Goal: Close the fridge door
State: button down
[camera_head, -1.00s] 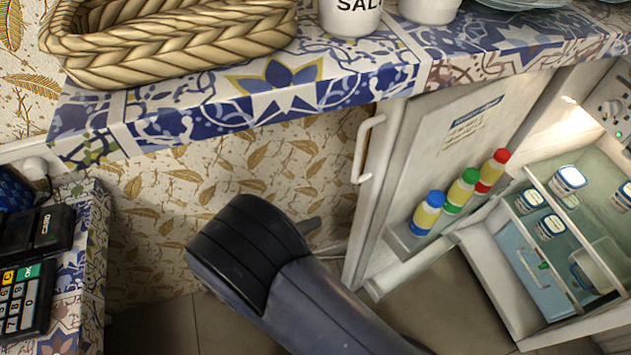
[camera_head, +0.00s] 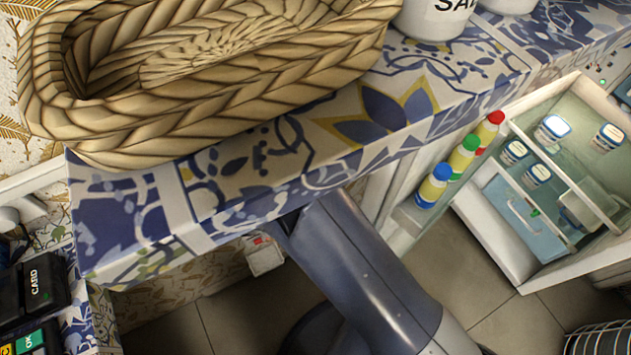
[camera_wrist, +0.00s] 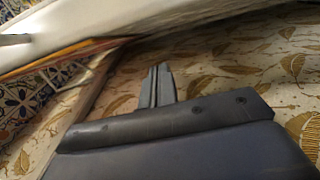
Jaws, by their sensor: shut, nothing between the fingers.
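The fridge door (camera_head: 402,190) stands open in the head view, largely covered by the counter. Its inner shelf holds bottles with blue (camera_head: 433,186), green (camera_head: 463,158) and red (camera_head: 489,132) caps. The open fridge (camera_head: 545,190) is to its right, with small tubs and a blue drawer inside. My gripper is hidden under the counter in the head view, where only my arm shows. In the wrist view my gripper (camera_wrist: 155,85) is shut and empty, in front of leaf-patterned wallpaper. A pale slanted surface, probably the door, crosses the top left there; contact cannot be told.
The blue-patterned tiled counter (camera_head: 250,170) overhangs my arm and carries a woven basket (camera_head: 215,60) and a white salt jar (camera_head: 435,18). A card terminal (camera_head: 35,290) is at lower left. A wire basket (camera_head: 598,338) stands at lower right. Floor tiles between look clear.

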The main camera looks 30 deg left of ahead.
jog(key=shift+d, duration=2.2)
